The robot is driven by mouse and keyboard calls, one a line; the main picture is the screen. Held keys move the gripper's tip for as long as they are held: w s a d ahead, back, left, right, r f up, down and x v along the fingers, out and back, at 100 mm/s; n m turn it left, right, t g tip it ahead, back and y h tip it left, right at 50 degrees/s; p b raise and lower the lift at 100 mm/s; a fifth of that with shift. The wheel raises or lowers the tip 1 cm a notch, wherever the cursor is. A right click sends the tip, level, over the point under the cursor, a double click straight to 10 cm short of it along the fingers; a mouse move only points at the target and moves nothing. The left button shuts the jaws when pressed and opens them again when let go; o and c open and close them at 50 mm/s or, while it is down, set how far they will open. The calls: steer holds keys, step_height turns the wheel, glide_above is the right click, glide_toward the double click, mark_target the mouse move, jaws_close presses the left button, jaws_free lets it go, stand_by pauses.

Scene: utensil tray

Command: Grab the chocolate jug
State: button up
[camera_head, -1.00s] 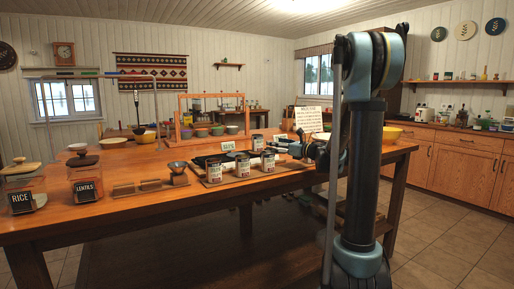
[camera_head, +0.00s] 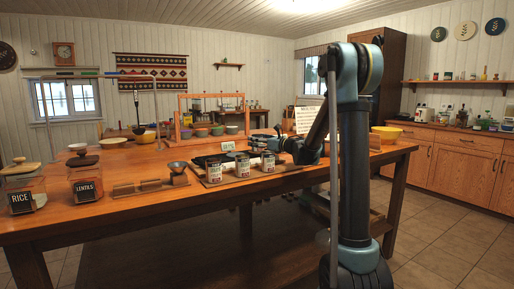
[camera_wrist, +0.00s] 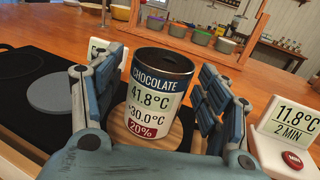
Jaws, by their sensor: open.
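The chocolate jug (camera_wrist: 152,102) is a dark cylinder with a white, blue and red label reading CHOCOLATE, 41.8°C and 20%. It stands upright on a round wooden board (camera_wrist: 186,140) in the wrist view. My gripper (camera_wrist: 162,88) is open, with one finger on each side of the jug. The left finger is close to its side, and a narrow gap shows at the right finger. In the head view my gripper (camera_head: 278,144) is low over the table behind the row of cans, and I cannot make out the jug clearly there.
A black cooktop (camera_wrist: 40,88) lies left of the jug. A display reading 11.8°C (camera_wrist: 287,127) stands to its right. Colored bowls (camera_wrist: 172,22) are behind.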

steer(key=shift+w+a, duration=0.45)
steer(key=shift+a, duration=0.1)
steer(key=c, duration=1.4)
steer(key=shift+r, duration=0.1)
